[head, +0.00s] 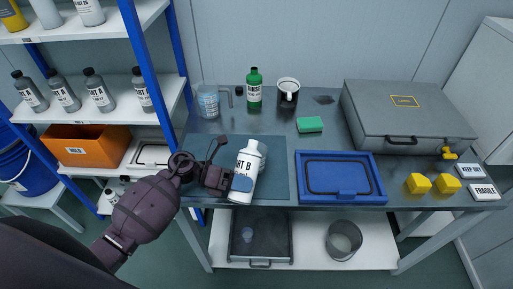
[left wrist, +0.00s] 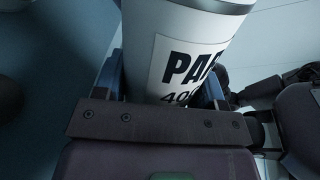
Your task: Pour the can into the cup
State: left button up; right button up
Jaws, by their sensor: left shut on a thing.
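A white can (head: 244,178) with a dark "PART B" label is in my left gripper (head: 240,183), over the dark mat at the front of the bench. The can leans slightly in the head view. In the left wrist view the blue fingers of my left gripper (left wrist: 165,90) press on both sides of the can (left wrist: 185,55). A white rounded shape shows just behind the can; I cannot tell whether it is a separate thing. A dark cup (head: 288,95) with a pale inside stands at the back of the bench. My right gripper is out of view.
A clear measuring jug (head: 209,103) and green bottle (head: 254,92) stand at the back. A green sponge (head: 310,125), blue tray (head: 376,190), grey case (head: 400,105) and yellow blocks (head: 447,184) are to the right. A shelf post (head: 152,70) rises at left.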

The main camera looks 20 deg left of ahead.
pick_arm(q)
jog(key=shift+r, duration=0.15)
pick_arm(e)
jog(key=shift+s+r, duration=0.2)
pick_arm(q)
jog(key=shift+r+p, duration=0.1)
jog(key=shift+p, duration=0.35)
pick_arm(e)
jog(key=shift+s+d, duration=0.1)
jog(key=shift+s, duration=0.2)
pick_arm(q)
jog(key=shift+s+r, duration=0.1)
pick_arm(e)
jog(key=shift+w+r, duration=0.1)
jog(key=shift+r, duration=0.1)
pick_arm(q)
jog(key=shift+s+r+n+g+p, duration=0.15)
jog(key=shift+n+g+p, duration=0.2)
jog(key=shift+p, duration=0.2)
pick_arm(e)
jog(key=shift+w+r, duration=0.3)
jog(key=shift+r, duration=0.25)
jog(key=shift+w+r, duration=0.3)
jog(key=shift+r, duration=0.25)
pick_arm(q)
jog(key=shift+r+n+p, duration=0.1)
jog(key=shift+n+p, duration=0.15)
jog(key=shift+p, duration=0.05)
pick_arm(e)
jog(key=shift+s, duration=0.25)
